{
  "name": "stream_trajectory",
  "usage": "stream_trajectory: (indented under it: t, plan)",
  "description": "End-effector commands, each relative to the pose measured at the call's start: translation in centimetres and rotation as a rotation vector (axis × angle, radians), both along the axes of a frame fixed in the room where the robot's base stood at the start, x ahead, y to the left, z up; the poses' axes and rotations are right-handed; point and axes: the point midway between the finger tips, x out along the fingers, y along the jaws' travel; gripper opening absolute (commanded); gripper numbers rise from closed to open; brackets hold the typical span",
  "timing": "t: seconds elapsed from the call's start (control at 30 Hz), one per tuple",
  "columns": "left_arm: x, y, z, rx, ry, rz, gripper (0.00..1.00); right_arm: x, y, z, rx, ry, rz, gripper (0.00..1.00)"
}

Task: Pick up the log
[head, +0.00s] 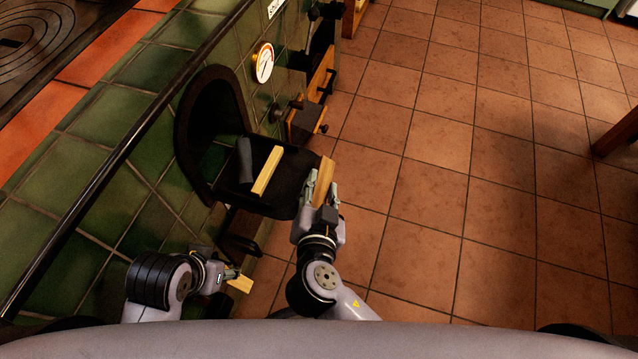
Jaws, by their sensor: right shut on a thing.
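My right gripper (321,188) is shut on a pale wooden log (325,174), which sticks out past its fingertips. It holds the log just right of the oven's dark ledge. A second pale log (267,170) lies on that ledge, apart from the gripper. My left gripper (230,274) is low at the left, by the green tiles. A short piece of wood (241,284) shows at its tip. I cannot tell whether the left jaws hold it, as they are small and partly hidden.
The dark arched oven opening (198,120) is in the green tiled wall, with a dark ledge (285,205) in front and a dark grey block (245,160) on it. A round dial (263,62) is above. Open terracotta floor (460,180) lies to the right.

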Motion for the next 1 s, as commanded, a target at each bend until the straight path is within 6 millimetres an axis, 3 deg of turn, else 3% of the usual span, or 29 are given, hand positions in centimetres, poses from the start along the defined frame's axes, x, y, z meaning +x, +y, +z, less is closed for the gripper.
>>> stream_trajectory:
  t: [0.37,0.63,0.77,1.0]
  plan:
    - [0.1,0.0,0.0,0.000,-0.001,0.000,0.49,0.0,0.0,0.0,0.000,0.000,0.000,0.00]
    - [0.1,0.0,0.2,0.000,-0.001,0.000,0.49,0.0,0.0,0.5,0.002,-0.001,-0.001,0.00]
    - [-0.2,0.1,0.8,0.002,0.012,0.000,0.49,0.0,0.1,2.3,0.006,-0.001,-0.001,0.00]
    - [-0.4,0.1,2.3,0.004,0.022,0.002,0.49,0.0,0.0,7.5,0.007,-0.001,-0.003,0.00]
